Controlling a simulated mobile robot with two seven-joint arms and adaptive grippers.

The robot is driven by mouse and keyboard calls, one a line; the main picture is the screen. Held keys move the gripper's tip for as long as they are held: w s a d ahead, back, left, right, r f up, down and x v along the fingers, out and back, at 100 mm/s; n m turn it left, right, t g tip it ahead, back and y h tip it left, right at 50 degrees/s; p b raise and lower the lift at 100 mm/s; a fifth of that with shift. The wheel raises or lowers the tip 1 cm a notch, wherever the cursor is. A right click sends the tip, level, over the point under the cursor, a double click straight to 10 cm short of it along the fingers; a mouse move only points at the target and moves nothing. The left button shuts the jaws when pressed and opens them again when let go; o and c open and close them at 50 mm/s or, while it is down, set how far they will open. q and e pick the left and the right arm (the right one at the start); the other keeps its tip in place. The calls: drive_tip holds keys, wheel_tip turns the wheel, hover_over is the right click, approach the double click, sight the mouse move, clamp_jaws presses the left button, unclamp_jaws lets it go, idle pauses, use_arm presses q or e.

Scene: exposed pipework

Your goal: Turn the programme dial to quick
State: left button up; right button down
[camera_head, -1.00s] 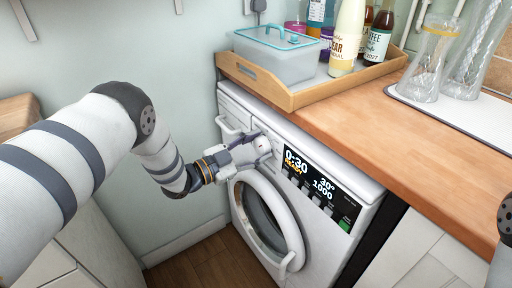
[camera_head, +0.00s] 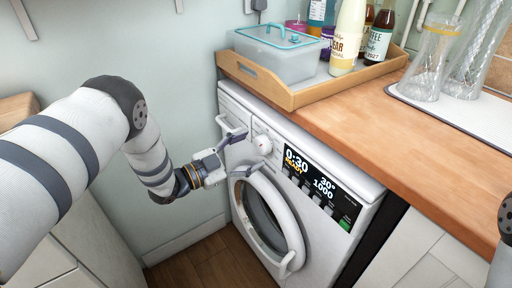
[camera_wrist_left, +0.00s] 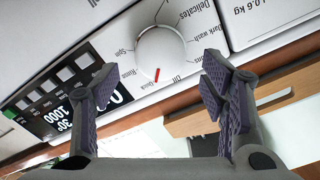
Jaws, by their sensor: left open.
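The white programme dial (camera_head: 263,145) is on the washing machine's (camera_head: 309,226) front panel, left of the display (camera_head: 318,185). In the left wrist view, the dial (camera_wrist_left: 161,52) has a red mark at its edge, pointing to about the Quick label, between Rinse and Off. The display reads 0:30, with a small yellow word under it, and 30° and 1000. My left gripper (camera_head: 240,154) is open and empty, just in front of and left of the dial, apart from it. My right gripper is out of view.
The round door (camera_head: 293,220) is below the dial. Above is a wooden worktop (camera_head: 432,128) with a tray (camera_head: 293,97) of bottles and a lidded box (camera_head: 275,55). Glass jugs (camera_head: 433,65) stand at the right.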

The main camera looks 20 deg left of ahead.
use_arm(q)
drive_tip(key=v, duration=0.9)
drive_tip(key=s+d+f+n+g+y, duration=0.1)
drive_tip(key=s+f+n+g+y, duration=0.55)
drive_tip(key=s+f, duration=0.7)
drive_tip(key=s+f+n+g+y, duration=0.1)
drive_tip(key=s+g, duration=0.4)
drive_tip(key=s, duration=0.9)
drive_tip(key=s+f+n+g+y+p, duration=0.1)
drive_tip(key=s+n+g+y, duration=0.2)
drive_tip(key=s, duration=1.2)
drive_tip(key=n+g, duration=0.2)
drive_tip(key=n, duration=0.1)
drive_tip(key=shift+s+d+f, duration=0.25)
drive_tip(key=shift+d, duration=0.15)
